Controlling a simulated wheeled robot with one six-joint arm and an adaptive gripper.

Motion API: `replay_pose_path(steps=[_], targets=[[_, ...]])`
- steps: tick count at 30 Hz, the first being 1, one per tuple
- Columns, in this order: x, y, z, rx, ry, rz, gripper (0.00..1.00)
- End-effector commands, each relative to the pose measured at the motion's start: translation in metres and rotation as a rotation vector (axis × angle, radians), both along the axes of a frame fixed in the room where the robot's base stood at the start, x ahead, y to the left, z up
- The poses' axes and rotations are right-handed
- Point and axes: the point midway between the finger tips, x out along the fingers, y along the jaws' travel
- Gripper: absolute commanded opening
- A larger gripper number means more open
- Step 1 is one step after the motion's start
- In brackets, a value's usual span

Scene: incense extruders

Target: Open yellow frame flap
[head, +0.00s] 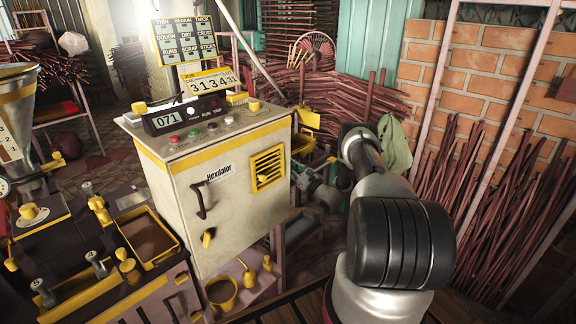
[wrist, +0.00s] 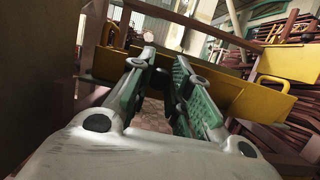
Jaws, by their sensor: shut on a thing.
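The yellow frame flap (wrist: 250,103) spans the wrist view as a broad yellow panel running from left to lower right. My gripper (wrist: 163,72) has grey fingers with green ribbed pads, with a narrow gap between them. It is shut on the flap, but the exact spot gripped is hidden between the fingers. In the head view my arm reaches down beside the right side of the cream Hexdalor cabinet (head: 235,200). Yellow parts (head: 308,118) show there, and I cannot tell which of them is the flap. My fingers are not clear in that view.
Bundles of dark red sticks (head: 490,210) lean on the brick wall (head: 475,65). A dark bench with a brown-filled tray (head: 148,238) stands at left.

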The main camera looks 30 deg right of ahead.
Motion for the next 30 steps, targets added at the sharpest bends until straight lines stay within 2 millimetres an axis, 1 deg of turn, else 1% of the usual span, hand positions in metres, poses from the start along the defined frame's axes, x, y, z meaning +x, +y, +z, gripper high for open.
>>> replay_pose_path(steps=[1,6,15,21,30], targets=[[-0.002,0.0,-0.005,0.014,-0.035,0.0,0.0],[-0.006,-0.001,-0.012,0.06,-0.163,0.001,0.0],[-0.01,-0.002,-0.02,0.116,-0.317,0.001,0.0],[-0.01,-0.003,-0.022,0.133,-0.364,0.0,0.0],[-0.01,-0.003,-0.022,0.139,-0.38,0.0,0.0]])
